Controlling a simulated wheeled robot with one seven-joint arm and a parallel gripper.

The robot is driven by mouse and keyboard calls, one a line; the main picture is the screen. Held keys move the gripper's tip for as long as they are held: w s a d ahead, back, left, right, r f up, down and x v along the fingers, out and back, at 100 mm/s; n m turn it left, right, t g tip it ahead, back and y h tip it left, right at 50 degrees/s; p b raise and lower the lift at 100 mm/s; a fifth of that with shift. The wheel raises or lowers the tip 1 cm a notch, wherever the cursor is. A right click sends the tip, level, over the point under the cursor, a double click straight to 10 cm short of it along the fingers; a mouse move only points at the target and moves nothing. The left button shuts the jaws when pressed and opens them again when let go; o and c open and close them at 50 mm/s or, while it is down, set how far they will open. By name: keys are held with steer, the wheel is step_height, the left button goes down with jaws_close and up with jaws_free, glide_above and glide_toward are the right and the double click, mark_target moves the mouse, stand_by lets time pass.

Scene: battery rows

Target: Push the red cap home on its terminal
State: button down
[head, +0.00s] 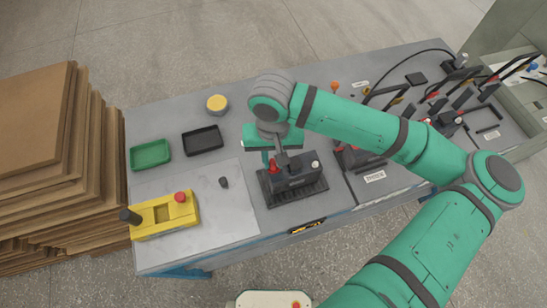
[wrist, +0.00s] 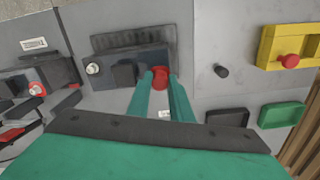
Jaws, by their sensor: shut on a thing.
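The dark battery (head: 296,180) sits on a ribbed black base on the bench; it also shows in the wrist view (wrist: 124,57). The red cap (head: 274,167) is at the battery's left end in the head view, over the terminal there. In the wrist view the red cap (wrist: 160,77) is between the two green fingers of my gripper (wrist: 160,88), which is shut on it. The terminal under the cap is hidden, and I cannot tell how far down the cap sits. A bare silvery terminal (wrist: 93,69) shows at the battery's other end.
A small black cap (head: 223,182) stands left of the battery. Further left are a yellow box (head: 160,221) with a red button, a green tray (head: 150,160) and a black tray (head: 203,141). A yellow-topped tin (head: 217,104) stands behind. More batteries (head: 440,120) crowd the right.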

steer(key=shift+f, duration=0.15)
steer(key=c, duration=1)
jaws_free()
steer(key=shift+c, duration=0.2)
steer(key=shift+r, duration=3.55)
